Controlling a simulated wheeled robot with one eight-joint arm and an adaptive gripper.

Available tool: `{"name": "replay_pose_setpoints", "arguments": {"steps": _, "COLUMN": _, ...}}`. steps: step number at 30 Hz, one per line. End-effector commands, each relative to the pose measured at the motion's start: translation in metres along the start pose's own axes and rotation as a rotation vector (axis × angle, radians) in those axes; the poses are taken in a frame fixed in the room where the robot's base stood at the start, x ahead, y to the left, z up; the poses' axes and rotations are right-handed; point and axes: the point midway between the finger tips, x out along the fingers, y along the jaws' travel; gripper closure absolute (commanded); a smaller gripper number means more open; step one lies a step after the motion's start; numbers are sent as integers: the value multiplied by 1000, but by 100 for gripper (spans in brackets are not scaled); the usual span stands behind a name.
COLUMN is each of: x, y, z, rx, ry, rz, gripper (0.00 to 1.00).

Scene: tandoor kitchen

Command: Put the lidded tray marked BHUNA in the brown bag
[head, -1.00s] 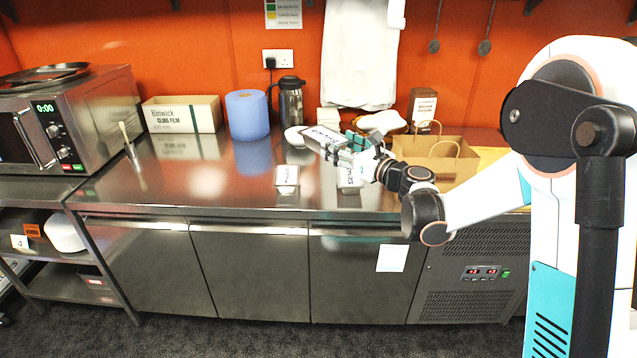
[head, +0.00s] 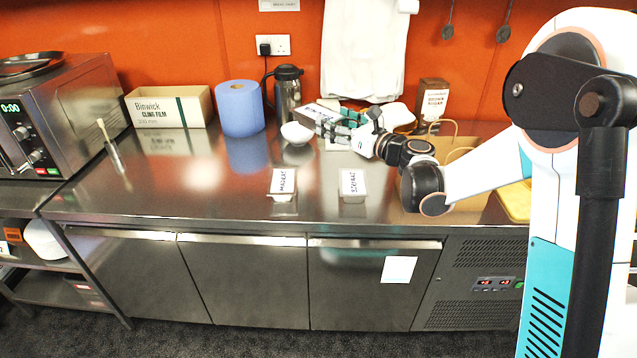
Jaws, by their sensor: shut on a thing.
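My gripper (head: 345,127) is shut on a lidded tray (head: 315,112) with a white lid, held over the back of the counter; the lid's marking is too small to read here. The brown bag (head: 450,143) stands to the right of my gripper, with its looped handles up and its lower part hidden behind my arm. Two other lidded trays lie near the front of the counter. The left one (head: 283,182) seems to read MADRAS. I cannot read the right one (head: 353,183) for sure.
A white bowl (head: 296,134) sits just left of the held tray. Behind are a flask (head: 288,92), a blue roll (head: 240,108) and a brown sugar pack (head: 432,103). A cling film box (head: 168,106) and a microwave (head: 70,110) stand at left. The left middle of the counter is clear.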

Motion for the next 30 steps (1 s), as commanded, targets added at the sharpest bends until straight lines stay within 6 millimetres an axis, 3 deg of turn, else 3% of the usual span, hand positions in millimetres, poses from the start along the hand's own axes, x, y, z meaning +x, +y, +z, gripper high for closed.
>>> {"name": "replay_pose_setpoints", "arguments": {"steps": 5, "x": 0, "y": 0, "z": -15, "rx": 0, "ry": 0, "rz": 0, "gripper": 73}}
{"name": "replay_pose_setpoints", "arguments": {"steps": 21, "x": 0, "y": 0, "z": -140, "rx": 1, "ry": -1, "rz": 0, "gripper": 73}}
{"name": "replay_pose_setpoints", "arguments": {"steps": 30, "x": 0, "y": 0, "z": -162, "rx": 1, "ry": -1, "rz": 0, "gripper": 73}}
